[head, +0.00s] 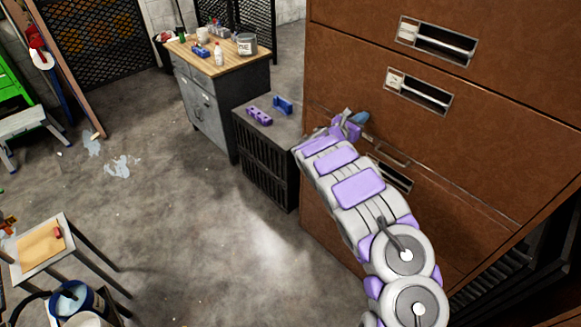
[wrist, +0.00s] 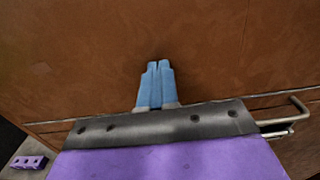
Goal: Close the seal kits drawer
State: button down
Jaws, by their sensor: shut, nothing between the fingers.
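The brown cabinet (head: 480,125) stands at the right of the head view, with several drawer fronts; no label is legible, so I cannot tell which is the seal kits drawer. A bar handle (head: 390,152) shows just right of my gripper, and a metal handle (wrist: 288,118) shows at the right of the wrist view. My gripper (head: 360,117) is at the cabinet's left part, its blue fingers shut together and empty. In the wrist view my fingertips (wrist: 158,64) point at the plain brown front (wrist: 90,50); I cannot tell whether they touch it. My arm hides part of the lower front.
A low dark crate (head: 265,160) with purple and blue parts on top stands left of the cabinet. Behind it is a grey workbench (head: 207,105) with a wooden top. A small table (head: 40,250) and blue bucket (head: 72,300) are at the lower left. The floor between is clear.

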jog(key=shift+w+d+r, duration=0.1)
jog(key=shift+w+r, duration=0.1)
jog(key=shift+w, duration=0.15)
jog(key=shift+d, duration=0.15)
